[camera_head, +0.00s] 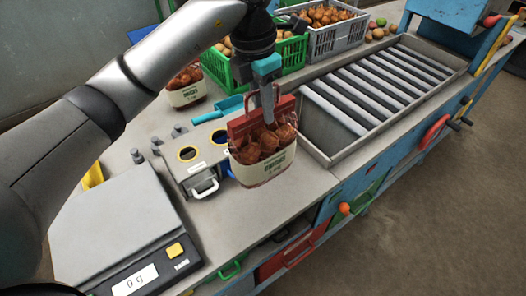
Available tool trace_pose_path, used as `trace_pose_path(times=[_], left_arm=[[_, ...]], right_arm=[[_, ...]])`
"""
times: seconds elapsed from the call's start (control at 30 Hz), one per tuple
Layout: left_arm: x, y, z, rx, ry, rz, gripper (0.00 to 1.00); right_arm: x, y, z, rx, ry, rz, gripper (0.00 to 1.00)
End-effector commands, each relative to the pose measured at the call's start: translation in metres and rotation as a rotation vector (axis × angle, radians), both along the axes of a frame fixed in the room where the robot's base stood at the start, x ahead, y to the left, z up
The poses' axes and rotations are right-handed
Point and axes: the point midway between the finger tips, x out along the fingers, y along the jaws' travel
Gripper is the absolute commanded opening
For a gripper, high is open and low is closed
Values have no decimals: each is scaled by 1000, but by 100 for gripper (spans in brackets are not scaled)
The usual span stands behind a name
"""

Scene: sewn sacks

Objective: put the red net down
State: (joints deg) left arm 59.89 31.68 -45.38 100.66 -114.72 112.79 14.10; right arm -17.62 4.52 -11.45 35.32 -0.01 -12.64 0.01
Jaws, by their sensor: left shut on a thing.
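The red net (262,158) is a small bag of round brown-red produce with a pale, green-printed label band and a red top. My left gripper (268,104) comes down from above and is shut on the top of this net. The net is upright, over the bench top (256,208) between the scale and the roller track. I cannot tell whether its bottom touches the bench. The net hides part of a blue-rimmed item behind it. My right gripper is not in view.
A scale (118,225) reading 0 g stands at the left. A metal block with round holes (190,156) is close to the net's left. A teal scoop (218,112), a similar net (186,92), a green crate (217,66) and a roller track (375,85) surround it. Bare bench lies in front.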

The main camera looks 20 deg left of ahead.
Motion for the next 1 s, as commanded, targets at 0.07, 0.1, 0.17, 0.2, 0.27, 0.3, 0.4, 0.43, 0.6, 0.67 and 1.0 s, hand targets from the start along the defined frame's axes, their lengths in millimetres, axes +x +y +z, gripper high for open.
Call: trace_pose_path(times=[0.07,0.1,0.17,0.2,0.27,0.3,0.4,0.43,0.6,0.67,1.0], left_arm=[[-1,0,-17,0,2,1,0],[-1,1,-27,0,2,1,0],[-1,1,-40,1,2,0,0],[-1,0,-49,0,1,1,0],[0,0,-59,-1,1,1,0],[0,1,-65,1,-1,1,0],[1,0,-76,-1,-3,1,0],[1,0,-78,0,-4,1,0],[1,0,-86,-1,-3,0,0],[0,0,-92,0,-2,0,0],[1,0,-124,0,-6,0,0]], right_arm=[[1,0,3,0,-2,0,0],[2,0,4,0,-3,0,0],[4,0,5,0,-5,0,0],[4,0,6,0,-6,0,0],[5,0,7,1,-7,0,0],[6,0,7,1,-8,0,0],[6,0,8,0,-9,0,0],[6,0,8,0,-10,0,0],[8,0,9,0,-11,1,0],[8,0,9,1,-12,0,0],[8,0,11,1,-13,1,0]])
